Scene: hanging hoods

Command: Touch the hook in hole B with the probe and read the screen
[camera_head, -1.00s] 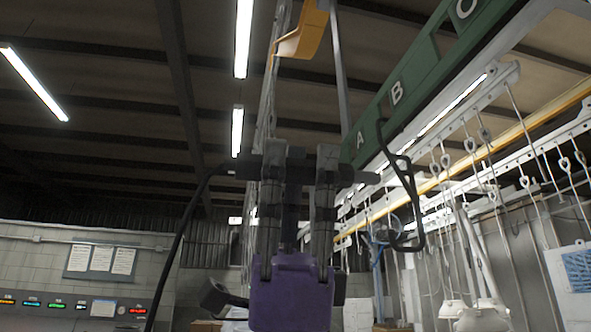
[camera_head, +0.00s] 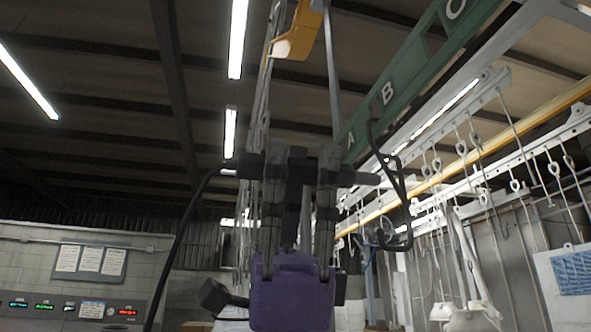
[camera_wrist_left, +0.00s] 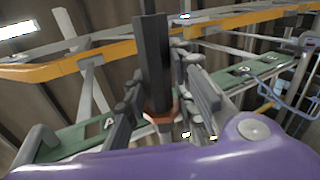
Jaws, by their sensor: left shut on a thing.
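My left gripper (camera_head: 300,170), purple with grey fingers, is shut on a dark probe (camera_head: 360,179). The probe lies level across the fingers, its slim end to the right and a black cable (camera_head: 182,240) hanging from its left end. In the left wrist view the gripper (camera_wrist_left: 160,112) holds a dark upright bar (camera_wrist_left: 152,55). The green beam (camera_head: 420,62) carries letters A, B and C. A black wire hook (camera_head: 408,205) hangs by B. The probe's right end is close to the hook's wire; I cannot tell whether they touch. My right gripper is out of view.
A panel with small coloured displays (camera_head: 44,306) is at the lower left; its text is too small to read. Rails with several wire hooks (camera_head: 515,185) and white hoods (camera_head: 475,318) hang at the right. A yellow part (camera_head: 296,38) hangs above the gripper.

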